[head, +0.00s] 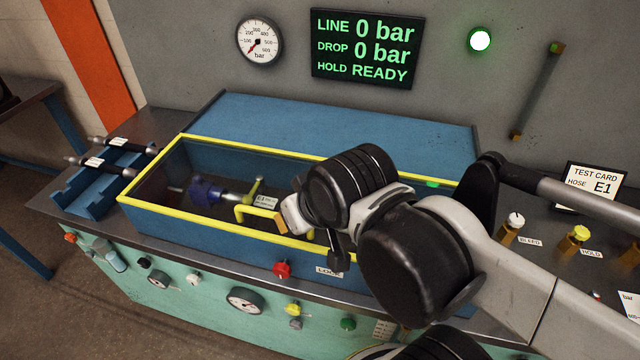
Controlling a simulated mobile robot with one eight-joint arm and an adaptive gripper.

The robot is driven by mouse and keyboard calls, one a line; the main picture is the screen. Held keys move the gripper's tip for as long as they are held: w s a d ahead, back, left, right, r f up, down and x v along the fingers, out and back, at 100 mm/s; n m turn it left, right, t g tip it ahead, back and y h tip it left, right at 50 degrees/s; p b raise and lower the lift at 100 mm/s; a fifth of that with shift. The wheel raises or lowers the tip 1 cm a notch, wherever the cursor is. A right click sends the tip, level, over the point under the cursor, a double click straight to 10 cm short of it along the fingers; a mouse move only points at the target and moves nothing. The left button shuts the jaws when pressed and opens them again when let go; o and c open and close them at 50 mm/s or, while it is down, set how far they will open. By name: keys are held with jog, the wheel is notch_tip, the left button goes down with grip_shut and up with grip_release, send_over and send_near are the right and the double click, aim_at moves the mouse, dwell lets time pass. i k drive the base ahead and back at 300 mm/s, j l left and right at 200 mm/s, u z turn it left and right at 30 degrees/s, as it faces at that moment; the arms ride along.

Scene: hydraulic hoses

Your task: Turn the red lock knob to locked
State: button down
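The red knob (282,269) sits at the bench's front edge, below the yellow rim of the blue test box. A white label (328,271) reading "LOCK", partly covered, is just to its right. The knob's turned position is too small to read. My arm reaches in from the lower right, its wrist over the front right of the box. A dark part, seemingly the end of my gripper (338,260), points down beside the label, right of the knob and apart from it in the picture. The wrist hides most of the gripper, so its opening does not show.
The blue box (190,226) holds a hose end with a blue fitting (204,192) and yellow handles. Its blue lid (330,125) is behind. The display (367,48) reads 0 bar and READY; a green lamp (480,39) is lit. Bleed (515,220) and hold (579,234) knobs stand right.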

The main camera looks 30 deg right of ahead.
aim_at(281, 270)
jog(key=k+j+z, duration=0.1)
jog(key=k+j, duration=0.15)
jog(key=k, duration=0.2)
jog(key=k+j+z, duration=0.1)
jog(key=k+j, duration=0.15)
jog(key=k, duration=0.15)
jog(key=k+j+z, duration=0.1)
jog(key=k, duration=0.35)
jog(key=k+j+z, duration=0.1)
jog(key=k, duration=0.35)
jog(key=j, duration=0.1)
